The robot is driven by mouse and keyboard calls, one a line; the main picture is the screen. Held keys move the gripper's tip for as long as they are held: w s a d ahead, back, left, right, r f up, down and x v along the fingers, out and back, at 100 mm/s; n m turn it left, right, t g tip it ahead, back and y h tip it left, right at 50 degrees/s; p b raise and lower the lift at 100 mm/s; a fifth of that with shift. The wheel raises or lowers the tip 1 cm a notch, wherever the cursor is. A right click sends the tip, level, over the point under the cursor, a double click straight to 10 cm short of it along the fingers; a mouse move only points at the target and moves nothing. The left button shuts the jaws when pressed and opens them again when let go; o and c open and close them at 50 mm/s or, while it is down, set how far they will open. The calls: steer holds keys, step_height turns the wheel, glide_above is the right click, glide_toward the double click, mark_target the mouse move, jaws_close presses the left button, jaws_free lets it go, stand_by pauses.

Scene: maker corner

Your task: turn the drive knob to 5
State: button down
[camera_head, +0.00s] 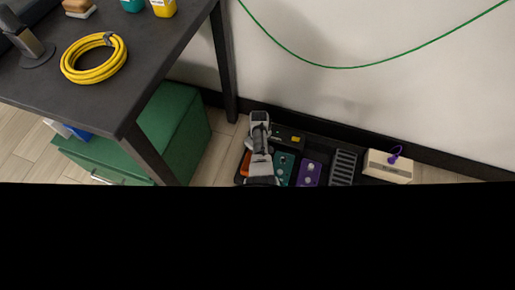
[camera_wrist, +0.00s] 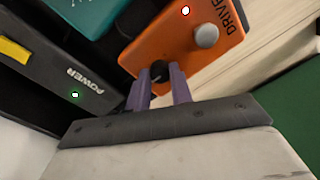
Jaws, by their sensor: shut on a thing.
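The orange pedal (camera_wrist: 172,38) marked DRIVE fills the upper middle of the wrist view, with a lit red light and a round grey button (camera_wrist: 206,35). Its small black drive knob (camera_wrist: 159,68) sits near the edge closest to my gripper (camera_wrist: 160,76). The two purple fingers are shut on the knob, one on each side. I cannot read a scale or the knob's setting. In the head view only a sliver of the orange pedal (camera_head: 245,164) shows. My arm covers the rest of it, and the knob is hidden there.
A black power box (camera_head: 287,138) with a yellow switch and a teal pedal (camera_head: 284,167) lie close beside. Further right are a purple pedal (camera_head: 309,173), a ribbed black pedal (camera_head: 343,166) and a cream box (camera_head: 388,168). A green cabinet (camera_head: 180,125) and table leg stand left; the wall is behind.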

stand_by(0.4)
steer(key=c, duration=1.2)
jaws_free()
steer(key=shift+c, duration=0.2)
step_height(320, 180, up, 14)
steer(key=p, duration=0.5)
steer(key=shift+w+d, duration=0.15)
steer(key=shift+f, duration=0.1)
